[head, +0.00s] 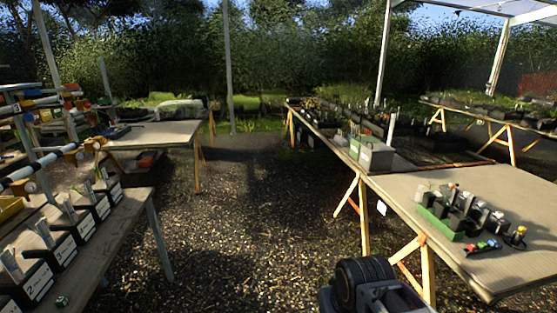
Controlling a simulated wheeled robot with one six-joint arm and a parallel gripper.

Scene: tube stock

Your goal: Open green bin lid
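No bin with a plainly green lid can be made out. A pale grey-green box (375,156) stands on the right-hand table, with a greenish left side; it is too small to tell whether it has a lid or is open. A green tray (437,224) sits nearer on the same table, with dark upright blocks in and around it. Part of my own arm, dark and grey, shows at the bottom edge, well short of both. My gripper's fingers are not in view.
The right-hand table (420,190) on wooden trestles runs into the distance. A left bench (105,235) holds several numbered black boxes (65,248), with a rack of tubes behind. A farther table (160,133) stands at left. The gravel aisle (245,220) between is clear.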

